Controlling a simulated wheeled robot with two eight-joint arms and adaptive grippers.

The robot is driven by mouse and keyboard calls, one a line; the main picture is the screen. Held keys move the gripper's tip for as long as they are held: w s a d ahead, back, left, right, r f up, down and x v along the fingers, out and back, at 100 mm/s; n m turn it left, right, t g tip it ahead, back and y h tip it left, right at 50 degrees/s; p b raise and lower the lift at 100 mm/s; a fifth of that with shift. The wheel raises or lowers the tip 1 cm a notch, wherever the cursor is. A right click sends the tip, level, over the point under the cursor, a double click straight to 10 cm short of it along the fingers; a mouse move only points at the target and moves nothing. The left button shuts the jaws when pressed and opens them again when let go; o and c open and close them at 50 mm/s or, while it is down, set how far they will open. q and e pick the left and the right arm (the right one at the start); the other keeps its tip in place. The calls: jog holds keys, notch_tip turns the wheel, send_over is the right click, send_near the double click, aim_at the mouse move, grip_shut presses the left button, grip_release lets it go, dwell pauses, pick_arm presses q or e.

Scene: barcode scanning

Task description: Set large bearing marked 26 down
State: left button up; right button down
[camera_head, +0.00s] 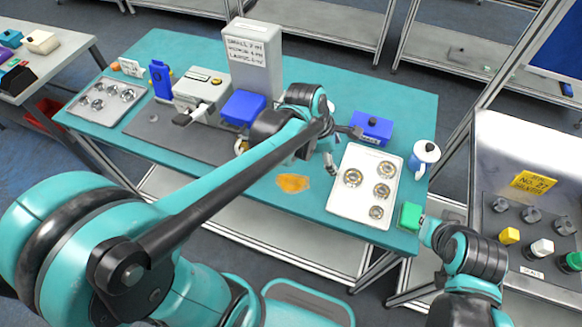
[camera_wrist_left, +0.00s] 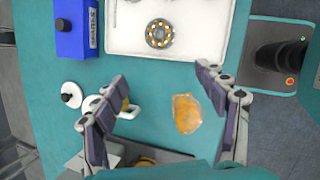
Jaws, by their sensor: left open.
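Several metal bearings stand on the white tray (camera_head: 350,205) at the table's right side; one bearing (camera_head: 353,177) is at its left. Their marks are too small to read, so I cannot tell which is 26. In the left wrist view, one bearing (camera_wrist_left: 159,33), a dark ring with yellow spots, lies on the white tray (camera_wrist_left: 205,42). My left gripper (camera_head: 331,160) is beside the tray's left edge, open and empty; its spread fingers (camera_wrist_left: 163,80) are apart from that bearing. My right gripper (camera_head: 428,230) is close to a green block (camera_head: 410,215); its grip is unclear.
A blue box (camera_head: 371,128) and a white-and-blue mug-like container (camera_head: 425,157) stand near the tray. An orange patch (camera_head: 293,183) lies on the teal table near its front edge. A grey device with a sign (camera_head: 253,60) stands behind. A side stand (camera_head: 482,190) is at right.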

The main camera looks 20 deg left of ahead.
pick_arm(q)
jog(key=s+a+r+m+t+y, duration=0.2)
jog(key=s+a+m, duration=0.8)
jog(key=m, duration=1.1)
jog(key=shift+s+a+r+t+y, duration=0.25)
jog(key=shift+s+t+y, duration=0.35)
jog(key=shift+s+t, duration=0.4)
notch_tip(320, 180, down, 5)
jog(key=b, duration=0.5)
